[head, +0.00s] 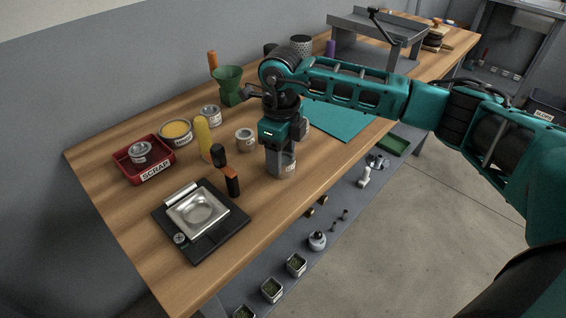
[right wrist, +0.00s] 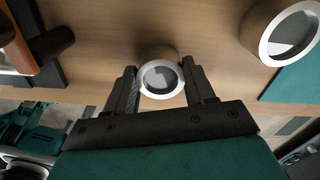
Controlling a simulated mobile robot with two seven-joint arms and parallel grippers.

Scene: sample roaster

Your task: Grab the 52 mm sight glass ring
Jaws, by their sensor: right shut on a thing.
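My right gripper (head: 281,168) points down at the front part of the wooden bench. In the right wrist view, its two fingers (right wrist: 164,90) are shut on a short round ring (right wrist: 163,79) with a bright rim and a glass face. In the head view this ring (head: 288,166) shows partly below the fingers, with a pale label too small to read. Similar labelled rings stand behind it, one nearer (head: 245,139) and one farther back (head: 210,116). Another ring (head: 140,152) sits in the red scrap tray (head: 166,171). I cannot read which size is held. My left gripper is out of view.
A black scale (head: 197,250) with a metal pan is at the front left. Orange- and yellow-handled tools stand close left of the gripper.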

